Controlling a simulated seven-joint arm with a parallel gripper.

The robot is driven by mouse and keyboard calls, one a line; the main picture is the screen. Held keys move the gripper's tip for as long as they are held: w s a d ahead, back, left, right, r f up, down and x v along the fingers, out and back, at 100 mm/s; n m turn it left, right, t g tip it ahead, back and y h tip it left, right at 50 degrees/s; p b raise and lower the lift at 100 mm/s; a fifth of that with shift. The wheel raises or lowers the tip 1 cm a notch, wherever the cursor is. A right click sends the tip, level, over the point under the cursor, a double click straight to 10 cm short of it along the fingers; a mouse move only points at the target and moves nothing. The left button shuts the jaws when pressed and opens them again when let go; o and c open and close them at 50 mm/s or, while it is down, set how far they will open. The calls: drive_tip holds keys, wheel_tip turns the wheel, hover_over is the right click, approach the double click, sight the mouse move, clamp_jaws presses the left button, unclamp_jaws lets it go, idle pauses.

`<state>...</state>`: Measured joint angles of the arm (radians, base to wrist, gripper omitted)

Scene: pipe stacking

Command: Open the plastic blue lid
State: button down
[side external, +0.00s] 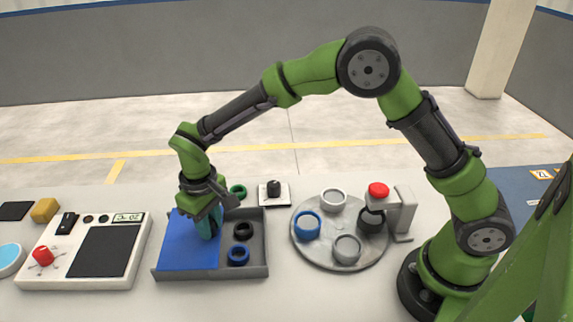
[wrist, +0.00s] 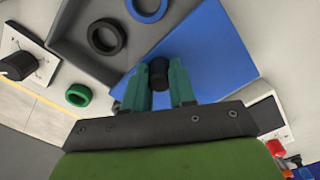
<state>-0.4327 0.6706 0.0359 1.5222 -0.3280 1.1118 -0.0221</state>
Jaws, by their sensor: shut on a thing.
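The flat blue lid (side external: 187,246) covers the left part of a grey tray (side external: 246,271) in the side view. The tray's right part is open. In the wrist view the blue lid (wrist: 221,52) lies under my gripper. My gripper (side external: 207,234) points down at the lid near its right edge. In the wrist view my gripper's green fingers (wrist: 159,82) are closed on a black round knob (wrist: 159,68) that stands on the lid. In the side view the fingers hide the knob.
A black ring (side external: 243,231) and a blue ring (side external: 238,254) lie in the tray's open part. A green ring (side external: 238,191) lies behind the tray. A control box (side external: 86,251) stands left, and a round turntable (side external: 341,258) with several rings stands right.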

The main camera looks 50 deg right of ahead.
drive_tip(key=shift+w+a, duration=0.6)
drive_tip(key=shift+w, duration=0.05)
drive_tip(key=c, duration=0.9)
unclamp_jaws()
wheel_tip(320, 180, up, 17)
drive_tip(key=shift+f, duration=0.1)
